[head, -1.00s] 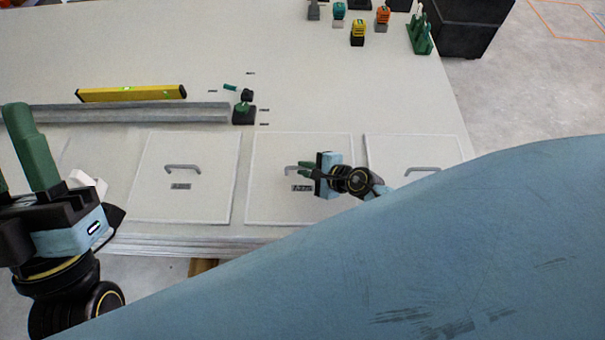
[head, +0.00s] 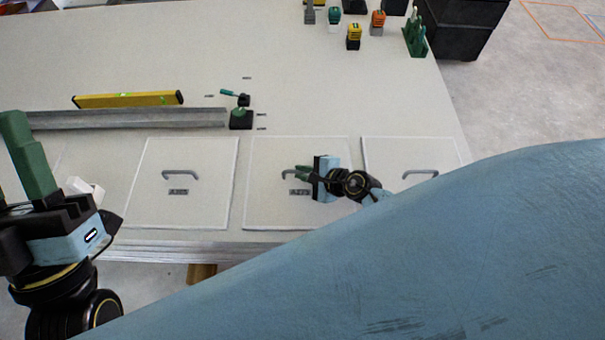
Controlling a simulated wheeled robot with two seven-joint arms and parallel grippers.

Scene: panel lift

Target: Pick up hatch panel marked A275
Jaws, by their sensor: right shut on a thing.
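Several pale square hatch panels lie in a row along the near edge of the table, each with a grey handle. The left panel (head: 205,212) has a clear handle and a label I cannot read for sure. The right panel (head: 395,155) is partly hidden by my arm. My left gripper (head: 20,165) is at the left edge, away from the panels; its fingers are partly cut off.
A yellow spirit level (head: 128,100) and a long metal rail (head: 130,119) lie behind the left panel. A dark clamp with a green part (head: 241,118) stands at the rail's end. Small tools and black crates (head: 462,28) are at the back right. The table's middle is clear.

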